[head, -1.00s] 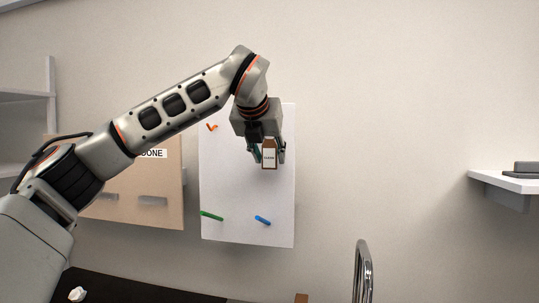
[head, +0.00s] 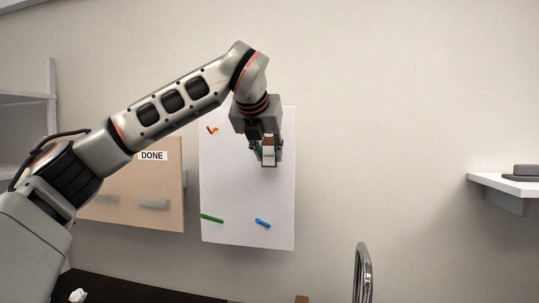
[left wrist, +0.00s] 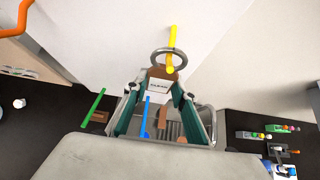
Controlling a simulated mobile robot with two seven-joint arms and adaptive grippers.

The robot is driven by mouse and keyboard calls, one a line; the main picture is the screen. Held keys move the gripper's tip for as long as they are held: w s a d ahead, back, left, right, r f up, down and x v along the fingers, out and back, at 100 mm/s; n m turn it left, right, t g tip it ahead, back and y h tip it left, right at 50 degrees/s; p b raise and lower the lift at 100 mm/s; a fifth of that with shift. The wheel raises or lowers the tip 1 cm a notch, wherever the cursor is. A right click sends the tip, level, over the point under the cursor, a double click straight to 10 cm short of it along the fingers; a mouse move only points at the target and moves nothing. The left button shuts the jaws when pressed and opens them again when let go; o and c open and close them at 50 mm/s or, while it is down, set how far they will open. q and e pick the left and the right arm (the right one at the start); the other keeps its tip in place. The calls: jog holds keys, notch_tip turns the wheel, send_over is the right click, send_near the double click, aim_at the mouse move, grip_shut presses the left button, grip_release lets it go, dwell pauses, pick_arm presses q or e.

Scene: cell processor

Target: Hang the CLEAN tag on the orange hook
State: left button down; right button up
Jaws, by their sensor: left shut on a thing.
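My left gripper (head: 267,152) is shut on the CLEAN tag (head: 268,157), in front of the white board (head: 230,180). The tag is brown with a white label; in the left wrist view (left wrist: 159,85) a grey ring (left wrist: 168,62) stands at its top, beyond the green fingers. The orange hook (head: 212,129) is at the board's upper left, apart from the tag; it also shows in the left wrist view (left wrist: 32,16). A yellow hook (left wrist: 173,40) overlaps the ring in that view; I cannot tell whether it passes through. My right gripper is out of view.
A green hook (head: 212,218) and a blue hook (head: 262,223) sit low on the board. A tan DONE board (head: 165,190) is to the left. A chrome curved frame (head: 363,270) stands lower right. A white shelf (head: 503,182) is at far right, with bare wall between.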

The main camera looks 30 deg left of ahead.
aim_at(264, 148)
pick_arm(q)
jog(key=shift+v, duration=0.75)
jog(key=shift+s, duration=0.1)
jog(key=shift+s+d+r+b, duration=0.1)
jog(key=shift+s+d+b, duration=0.15)
jog(key=shift+s, duration=0.3)
jog(key=shift+s+d+r+b, duration=0.1)
jog(key=shift+s+b, duration=0.1)
jog(key=shift+s, duration=0.4)
jog(key=shift+s+d, duration=0.1)
jog(key=shift+s, duration=0.3)
jog(key=s+b, duration=0.1)
jog(key=s, duration=0.1)
jog(key=s+d, duration=0.1)
jog(key=s, duration=0.1)
jog(key=shift+s+d+b, duration=0.1)
jog(key=shift+s+b, duration=0.25)
jog(key=shift+s, duration=0.05)
